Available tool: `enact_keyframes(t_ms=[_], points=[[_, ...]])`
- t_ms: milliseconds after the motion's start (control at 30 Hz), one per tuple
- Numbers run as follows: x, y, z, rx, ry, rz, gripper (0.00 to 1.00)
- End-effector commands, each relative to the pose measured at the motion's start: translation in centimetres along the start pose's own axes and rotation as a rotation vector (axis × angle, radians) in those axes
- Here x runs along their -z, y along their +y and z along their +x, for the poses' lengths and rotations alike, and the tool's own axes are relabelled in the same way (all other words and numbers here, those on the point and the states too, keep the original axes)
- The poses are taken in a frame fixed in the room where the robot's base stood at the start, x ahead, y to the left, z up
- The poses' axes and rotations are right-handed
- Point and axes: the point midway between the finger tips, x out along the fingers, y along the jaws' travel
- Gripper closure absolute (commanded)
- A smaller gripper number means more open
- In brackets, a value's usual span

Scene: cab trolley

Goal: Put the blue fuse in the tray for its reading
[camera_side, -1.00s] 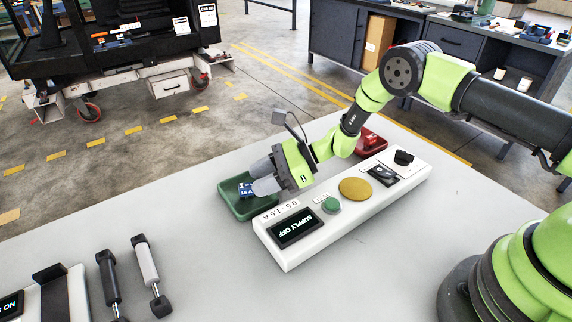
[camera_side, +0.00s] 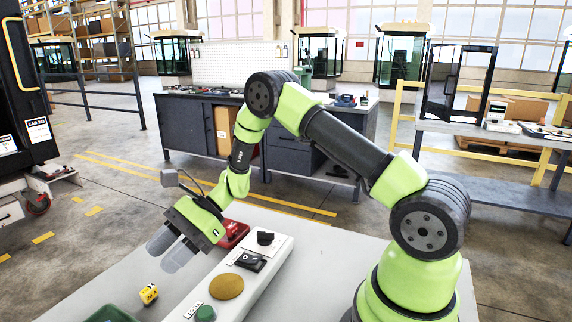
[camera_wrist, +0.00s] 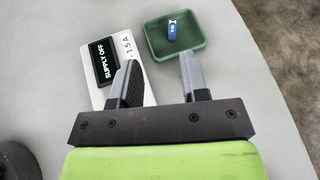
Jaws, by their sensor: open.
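The blue fuse (camera_wrist: 172,29), with a white marking, lies inside the green tray (camera_wrist: 201,45) in the wrist view. Only a corner of the green tray (camera_side: 108,314) shows at the bottom of the side view, where the fuse is out of frame. My gripper (camera_wrist: 160,62) is open and empty, its fingers apart and short of the fuse. In the side view my gripper (camera_side: 162,258) is raised above the table, up and to the right of the tray corner.
The white panel (camera_side: 218,311) carries a green button (camera_side: 205,313), a yellow disc (camera_side: 226,286) and a black knob (camera_side: 265,238). A red tray (camera_side: 232,232) stands behind it. A small yellow block (camera_side: 149,294) is on the table near the green tray.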

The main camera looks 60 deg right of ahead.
Motion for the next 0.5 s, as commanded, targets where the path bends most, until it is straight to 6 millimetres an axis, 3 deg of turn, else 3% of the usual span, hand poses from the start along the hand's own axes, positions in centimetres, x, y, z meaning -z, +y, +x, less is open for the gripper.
enact_keyframes(t_ms=[33, 200, 333, 500], points=[[-2.3, 0.3, -0.9, -0.027, 0.03, -0.089, 0.59], [-8.5, 3.3, -4.2, -0.138, 0.165, -0.395, 0.59], [-11.9, 6.3, -6.9, -0.2, 0.283, -0.629, 0.59], [-14.8, 10.5, -10.6, -0.25, 0.456, -0.934, 0.59]])
